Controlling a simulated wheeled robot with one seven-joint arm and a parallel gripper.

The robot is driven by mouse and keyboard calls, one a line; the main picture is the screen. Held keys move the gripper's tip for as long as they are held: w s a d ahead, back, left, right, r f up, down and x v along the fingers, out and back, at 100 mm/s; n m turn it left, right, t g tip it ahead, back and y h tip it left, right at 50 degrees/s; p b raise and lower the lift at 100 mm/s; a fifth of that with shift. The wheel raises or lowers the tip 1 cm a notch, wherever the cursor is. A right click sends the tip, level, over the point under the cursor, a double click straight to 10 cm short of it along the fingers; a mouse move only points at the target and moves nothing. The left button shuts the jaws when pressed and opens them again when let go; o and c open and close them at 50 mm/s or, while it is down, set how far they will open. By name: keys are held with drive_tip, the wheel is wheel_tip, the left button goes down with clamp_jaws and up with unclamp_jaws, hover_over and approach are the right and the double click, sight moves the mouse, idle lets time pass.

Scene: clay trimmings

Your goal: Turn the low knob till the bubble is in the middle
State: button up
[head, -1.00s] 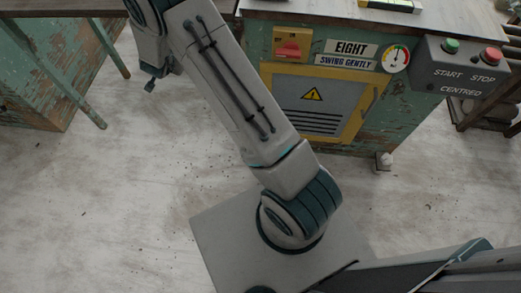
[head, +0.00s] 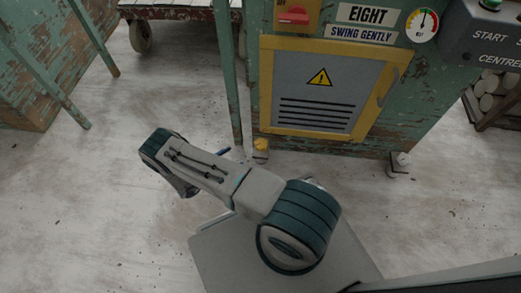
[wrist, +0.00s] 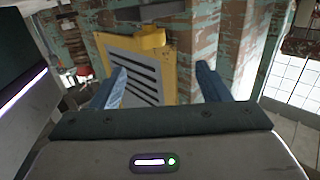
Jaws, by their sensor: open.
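A small yellow knob (head: 261,145) sits low at the cabinet's near left foot in the head view. A yellow lobed piece, which looks like this knob, shows in the wrist view (wrist: 150,40) beyond the fingers. My gripper (wrist: 163,88) is open, its two blue fingers apart with nothing between them. In the head view my arm hides most of the gripper, low and left of the knob. A second, pale foot knob (head: 401,160) is at the cabinet's right corner. The level with the bubble is not in view now.
The green cabinet (head: 395,125) has a yellow-framed vented panel (head: 325,88), a dial (head: 422,24) and a grey button box (head: 485,35). A thin green leg (head: 232,90) stands just left of the knob. A wheeled cart (head: 180,12) is behind.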

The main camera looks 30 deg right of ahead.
sight(261, 145)
drive_tip(key=d+b, duration=0.1)
drive_tip(key=d, duration=0.3)
drive_tip(key=d+b, duration=0.1)
drive_tip(key=d, duration=0.4)
drive_tip(key=w+d+f+b, duration=0.1)
drive_tip(key=d, duration=0.4)
drive_tip(key=c, duration=1)
